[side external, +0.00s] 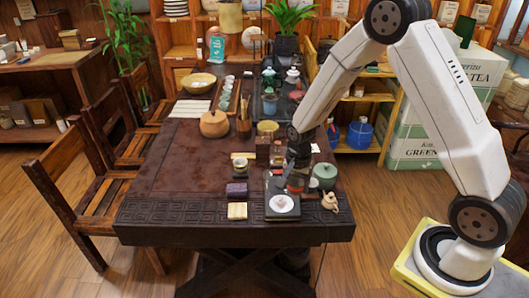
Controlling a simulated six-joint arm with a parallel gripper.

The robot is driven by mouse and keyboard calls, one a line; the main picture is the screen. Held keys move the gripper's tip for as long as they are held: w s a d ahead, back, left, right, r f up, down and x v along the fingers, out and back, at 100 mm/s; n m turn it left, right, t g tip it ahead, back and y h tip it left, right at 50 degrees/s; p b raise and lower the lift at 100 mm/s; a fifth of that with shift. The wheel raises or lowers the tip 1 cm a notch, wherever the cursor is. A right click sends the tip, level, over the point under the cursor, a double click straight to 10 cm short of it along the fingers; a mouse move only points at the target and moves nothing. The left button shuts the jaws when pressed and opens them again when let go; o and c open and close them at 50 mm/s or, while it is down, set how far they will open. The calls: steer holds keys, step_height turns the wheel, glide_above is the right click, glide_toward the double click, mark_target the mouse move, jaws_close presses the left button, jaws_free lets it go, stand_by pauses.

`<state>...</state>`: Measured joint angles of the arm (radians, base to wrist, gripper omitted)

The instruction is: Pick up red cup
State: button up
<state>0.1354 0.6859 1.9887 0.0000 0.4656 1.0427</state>
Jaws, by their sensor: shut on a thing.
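My gripper (294,173) points down over the near right part of the dark tea table (170,190). It is shut on a small red object, which looks like the red cup (297,184), low over or on a dark square tray (270,208). The fingers hide part of the cup, and I cannot tell whether its base touches the tray. A white round dish (282,204) lies on the tray just in front of it.
A green lidded pot (325,172) stands close on the right, with a small beige figurine (330,202) nearby. The table's left middle is clear.

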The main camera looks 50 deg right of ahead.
steer(key=s+r, duration=0.3)
steer(key=s, duration=0.5)
steer(key=shift+s+a+r, duration=0.3)
steer(key=shift+a+r, duration=0.1)
steer(key=shift+a, duration=0.05)
steer(key=shift+w, duration=0.1)
